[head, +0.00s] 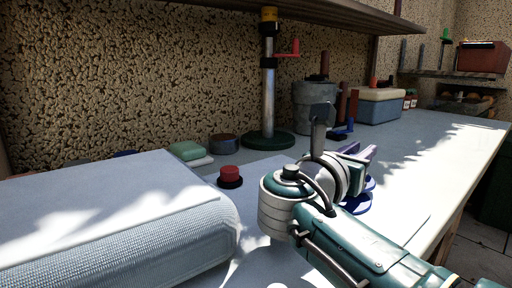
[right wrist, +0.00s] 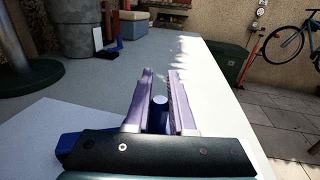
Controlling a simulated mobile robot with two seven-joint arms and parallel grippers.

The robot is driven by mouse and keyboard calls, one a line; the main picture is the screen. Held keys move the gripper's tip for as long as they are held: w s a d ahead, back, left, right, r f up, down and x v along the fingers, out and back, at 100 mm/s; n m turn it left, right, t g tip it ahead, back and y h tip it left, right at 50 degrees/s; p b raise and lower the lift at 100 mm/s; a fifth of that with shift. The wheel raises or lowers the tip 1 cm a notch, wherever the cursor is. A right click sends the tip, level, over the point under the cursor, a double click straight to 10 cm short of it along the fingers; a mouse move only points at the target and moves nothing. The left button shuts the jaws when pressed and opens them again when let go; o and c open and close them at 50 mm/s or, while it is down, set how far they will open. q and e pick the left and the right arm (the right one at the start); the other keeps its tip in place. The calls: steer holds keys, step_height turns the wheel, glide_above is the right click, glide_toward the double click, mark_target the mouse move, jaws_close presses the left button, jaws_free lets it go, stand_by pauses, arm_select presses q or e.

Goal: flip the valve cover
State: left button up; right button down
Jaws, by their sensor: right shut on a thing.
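A dark blue part (head: 358,203), which seems to be the valve cover, is low on the workbench, mostly hidden behind my right gripper. In the right wrist view a blue post with a pale round end (right wrist: 159,115) stands between the fingers, and more blue (right wrist: 68,142) shows at the left behind the gripper body. My right gripper (head: 359,155) has pale purple fingers; they also show in the right wrist view (right wrist: 160,75), closed on the blue post. The cover's exact tilt is hidden. My left gripper is not in view.
A red knob on a black base (head: 230,175) stands left of the gripper. A large light-blue ribbed block (head: 110,225) fills the left front. A metal pole on a green base (head: 268,140), a grey bucket (head: 313,112) and a box (head: 378,107) stand behind. The bench at right is clear.

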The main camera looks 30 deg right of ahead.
steer(key=shift+s+a+m+g, duration=0.15)
steer(key=shift+s+m+g, duration=0.15)
steer(key=shift+g, duration=0.1)
steer(key=c, duration=0.8)
jaws_free()
steer(key=shift+o, duration=0.2)
step_height(320, 180, up, 20)
steer(key=p, duration=0.8)
